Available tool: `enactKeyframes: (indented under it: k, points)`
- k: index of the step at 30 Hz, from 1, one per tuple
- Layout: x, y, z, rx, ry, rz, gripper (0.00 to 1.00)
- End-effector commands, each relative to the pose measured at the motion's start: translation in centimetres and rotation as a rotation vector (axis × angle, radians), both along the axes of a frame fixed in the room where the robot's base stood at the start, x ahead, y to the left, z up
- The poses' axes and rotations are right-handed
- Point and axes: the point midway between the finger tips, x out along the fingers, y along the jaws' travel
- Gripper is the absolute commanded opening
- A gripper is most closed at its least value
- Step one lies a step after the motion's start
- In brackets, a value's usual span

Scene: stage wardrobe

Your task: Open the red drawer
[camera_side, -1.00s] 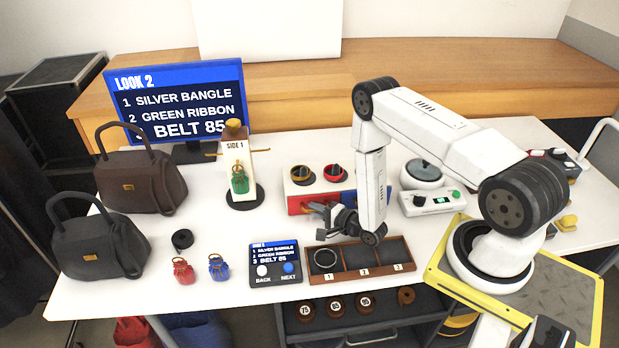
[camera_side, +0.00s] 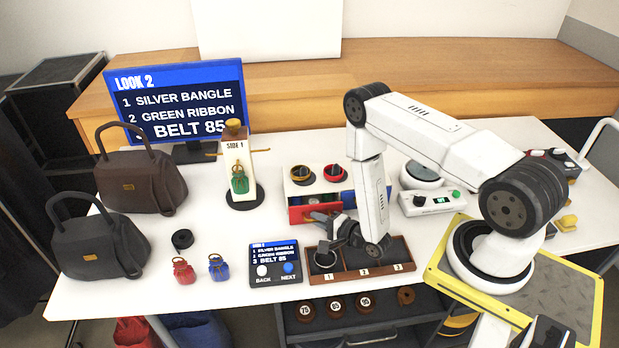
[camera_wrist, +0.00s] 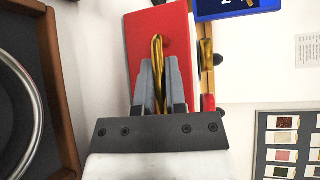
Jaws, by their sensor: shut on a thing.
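The red drawer (camera_side: 299,214) is in the white cabinet under the rings in the side view, left of a blue drawer (camera_side: 348,199). It stands out from the cabinet, by how much I cannot tell exactly. In the wrist view its red front (camera_wrist: 178,28) fills the middle, with a brass loop handle (camera_wrist: 157,48). My gripper (camera_wrist: 160,70) is shut on this handle, one finger on each side. In the side view my gripper (camera_side: 322,218) is at the drawer's front and hides part of it. A gold-coloured thing (camera_wrist: 207,52) shows behind the front.
A wooden tray (camera_side: 385,267) with numbered compartments lies close in front of my gripper; a silver bangle (camera_side: 325,259) is in compartment 1. A control pad (camera_side: 275,272) sits left of the tray. A white stand (camera_side: 237,165) with a green pouch is left of the cabinet.

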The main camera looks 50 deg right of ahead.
Motion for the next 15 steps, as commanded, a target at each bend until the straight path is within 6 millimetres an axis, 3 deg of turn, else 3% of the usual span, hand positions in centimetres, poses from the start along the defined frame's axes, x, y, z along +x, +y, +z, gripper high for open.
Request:
enactKeyframes:
  k: [11,12,15]
  points:
    - [-0.84,0.68,0.03,-0.002,0.001,-0.001,0.00]
    - [-0.84,0.68,0.03,-0.002,0.001,-0.001,0.24]
    - [-0.83,0.70,0.02,-0.002,0.001,0.000,0.28]
